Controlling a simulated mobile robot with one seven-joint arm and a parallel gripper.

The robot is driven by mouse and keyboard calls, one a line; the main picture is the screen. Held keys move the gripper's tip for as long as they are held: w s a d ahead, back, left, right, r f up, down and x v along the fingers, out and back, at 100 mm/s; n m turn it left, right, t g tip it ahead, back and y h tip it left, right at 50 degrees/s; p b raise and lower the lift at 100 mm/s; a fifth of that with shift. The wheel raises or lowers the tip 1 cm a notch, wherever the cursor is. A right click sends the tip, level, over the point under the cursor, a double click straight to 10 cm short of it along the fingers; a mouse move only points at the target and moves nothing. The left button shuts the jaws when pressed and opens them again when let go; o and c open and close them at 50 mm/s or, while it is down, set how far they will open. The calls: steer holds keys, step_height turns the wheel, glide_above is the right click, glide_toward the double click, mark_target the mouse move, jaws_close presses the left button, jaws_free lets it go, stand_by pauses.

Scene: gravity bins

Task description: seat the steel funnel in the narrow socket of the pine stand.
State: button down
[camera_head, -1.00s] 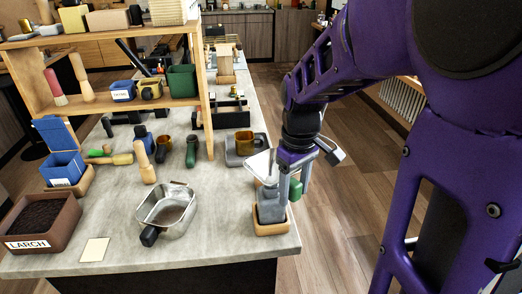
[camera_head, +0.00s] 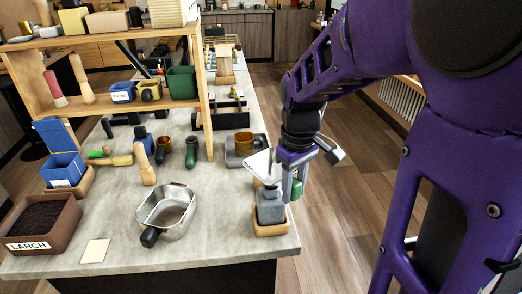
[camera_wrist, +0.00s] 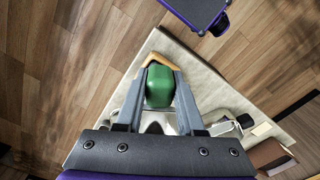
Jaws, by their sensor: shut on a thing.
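The steel funnel (camera_head: 259,163) shows in the head view as a pale, flared piece at the left of my gripper. My gripper (camera_head: 292,196) is shut on a green part (camera_wrist: 160,86), which appears to be the funnel's grip and shows between the fingers in the wrist view. Below is a tan wooden base (camera_head: 271,230), apparently the pine stand, near the counter's front right corner.
A steel pan (camera_head: 180,197) with a black handle lies to the left. A brown bin (camera_head: 60,228) marked LARCH and a pale note (camera_head: 95,250) are farther left. A wooden shelf (camera_head: 110,105) stands behind. The counter's right edge is close.

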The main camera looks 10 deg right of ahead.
steer(key=shift+r+p, duration=0.45)
steer(key=shift+r, duration=0.25)
steer(key=shift+r, duration=0.1)
steer(key=shift+r+p, duration=1)
steer(key=shift+r, duration=1.4)
steer(key=shift+s, duration=0.1)
